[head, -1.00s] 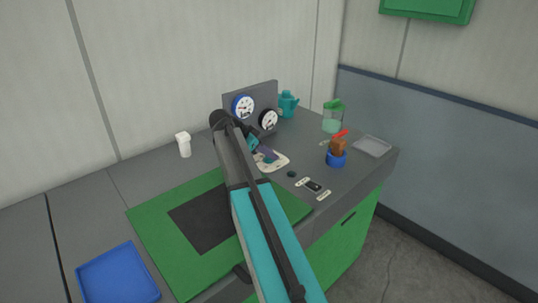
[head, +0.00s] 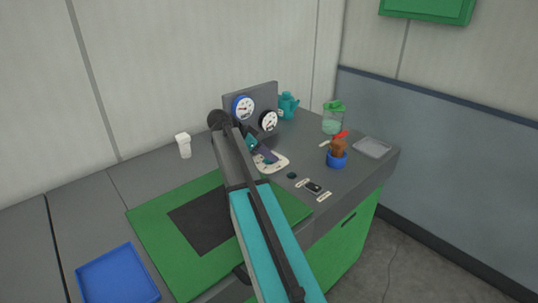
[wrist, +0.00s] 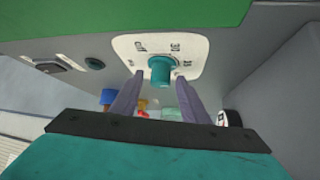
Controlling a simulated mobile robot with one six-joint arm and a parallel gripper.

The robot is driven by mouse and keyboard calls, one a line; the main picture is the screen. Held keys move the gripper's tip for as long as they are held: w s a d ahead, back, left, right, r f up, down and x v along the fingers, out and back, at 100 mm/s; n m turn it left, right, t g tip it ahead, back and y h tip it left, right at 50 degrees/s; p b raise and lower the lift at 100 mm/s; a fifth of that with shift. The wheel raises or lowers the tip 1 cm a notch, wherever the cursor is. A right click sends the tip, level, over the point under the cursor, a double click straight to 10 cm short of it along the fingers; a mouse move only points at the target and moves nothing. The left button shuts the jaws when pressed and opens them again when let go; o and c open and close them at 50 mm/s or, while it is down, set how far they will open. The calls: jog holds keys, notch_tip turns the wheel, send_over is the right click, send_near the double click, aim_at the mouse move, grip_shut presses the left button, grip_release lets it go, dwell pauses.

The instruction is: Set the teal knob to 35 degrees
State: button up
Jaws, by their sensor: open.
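The teal knob (wrist: 161,69) stands on a white dial plate (wrist: 124,48) with dark printed marks, too blurred to read. In the wrist view it shows between the tips of my gripper's two purple fingers (wrist: 160,80), with a gap on each side. My gripper is open and holds nothing. In the head view my gripper (head: 264,152) is over the white plate (head: 279,163), and my arm and fingers hide most of the knob. I cannot tell the knob's angle or whether the fingers reach down around it.
A grey panel with a blue-rimmed gauge (head: 243,107) and a black-rimmed gauge (head: 268,121) stands behind. A black switch (head: 313,187), a blue pot (head: 337,160), a green-lidded jar (head: 333,118) and a grey tray (head: 372,147) are to the right. A green mat (head: 165,225) lies in front.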

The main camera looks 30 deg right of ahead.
jog(key=b+v, duration=0.1)
jog(key=v, duration=1.2)
